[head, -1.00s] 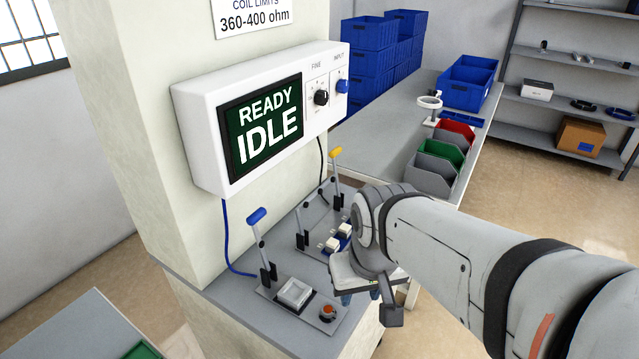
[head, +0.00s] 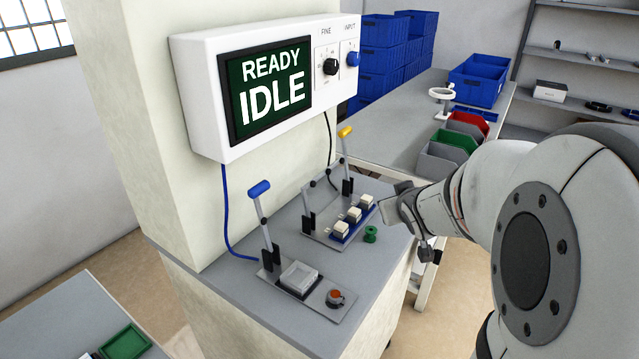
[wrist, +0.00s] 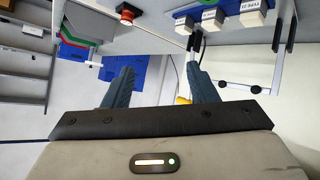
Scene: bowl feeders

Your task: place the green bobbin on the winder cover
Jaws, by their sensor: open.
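The green bobbin (head: 371,234) stands upright on the grey bench top, beside the near right end of the blue strip with white blocks. I cannot make it out surely in the wrist view. No part is labelled as the winder cover; a square white pad (head: 299,275) sits on the blue-handled fixture and may be it. My gripper (wrist: 157,75) is open, with its two blue-grey fingers apart and nothing between them. In the head view my wrist is right of the bobbin and above the bench edge, apart from the bobbin; my fingers are not clearly visible there.
The blue-handled lever (head: 260,215) and yellow-handled lever (head: 346,155) rise from the bench. White blocks (head: 341,229) stand in a row on the blue strip. An orange-red button (head: 334,297) is near the front. The display box (head: 265,90) overhangs behind. Bins (head: 450,145) stand beyond.

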